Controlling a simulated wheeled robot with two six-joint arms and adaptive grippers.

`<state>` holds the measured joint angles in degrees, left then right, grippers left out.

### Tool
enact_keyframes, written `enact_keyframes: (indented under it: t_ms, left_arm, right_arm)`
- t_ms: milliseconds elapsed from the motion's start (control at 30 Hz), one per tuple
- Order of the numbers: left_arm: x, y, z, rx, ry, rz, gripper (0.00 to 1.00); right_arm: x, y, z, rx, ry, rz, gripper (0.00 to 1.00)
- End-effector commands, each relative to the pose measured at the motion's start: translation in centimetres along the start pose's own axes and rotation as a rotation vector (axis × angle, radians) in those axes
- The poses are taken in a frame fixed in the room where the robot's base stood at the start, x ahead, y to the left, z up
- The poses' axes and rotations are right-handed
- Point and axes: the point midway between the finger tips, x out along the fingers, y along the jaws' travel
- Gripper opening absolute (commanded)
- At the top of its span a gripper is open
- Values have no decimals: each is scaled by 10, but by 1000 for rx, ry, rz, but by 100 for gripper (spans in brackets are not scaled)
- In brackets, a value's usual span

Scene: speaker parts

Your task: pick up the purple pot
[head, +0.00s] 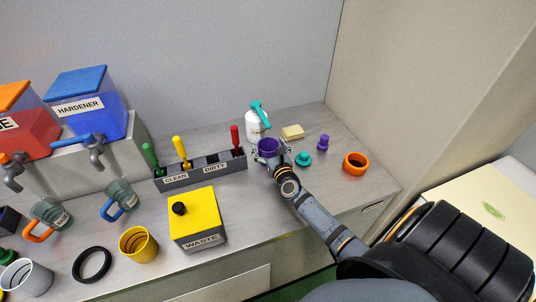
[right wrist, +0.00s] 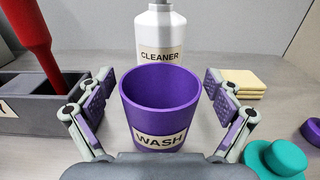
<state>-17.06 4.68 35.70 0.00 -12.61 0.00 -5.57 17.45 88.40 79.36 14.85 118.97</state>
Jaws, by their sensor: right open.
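The purple pot (head: 268,147) stands upright on the counter toward the back, in front of the white cleaner bottle. In the right wrist view the pot (right wrist: 160,105) carries a WASH label and looks empty. My right gripper (head: 271,153) reaches it from the front right. In the right wrist view the right gripper (right wrist: 160,95) is open, with one finger on each side of the pot. Small gaps show between the finger pads and the pot wall. My left gripper is not in view.
The cleaner bottle (head: 257,123) stands close behind the pot. The CLEAN/DIRTY holder (head: 205,170) with colored-handled tools is just left. A yellow sponge (head: 293,132), teal piece (head: 303,159), purple piece (head: 323,143) and orange ring (head: 355,163) lie to the right. The yellow-lidded waste box (head: 198,215) is front left.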

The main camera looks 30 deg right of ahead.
Motion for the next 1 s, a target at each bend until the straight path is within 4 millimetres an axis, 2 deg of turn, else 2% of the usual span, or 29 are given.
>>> enact_keyframes:
  t_ms: [233, 667, 867, 1000]
  left_arm:
    - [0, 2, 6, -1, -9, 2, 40]
    - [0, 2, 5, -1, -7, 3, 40]
    - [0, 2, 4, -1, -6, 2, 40]
    - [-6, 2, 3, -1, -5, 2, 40]
  right_arm:
    - [2, 0, 0, 0, 1, 1, 90]
    - [2, 0, 0, 0, 1, 1, 33]
    - [2, 0, 0, -1, 0, 1, 33]
    - [2, 0, 8, 0, 0, 1, 33]
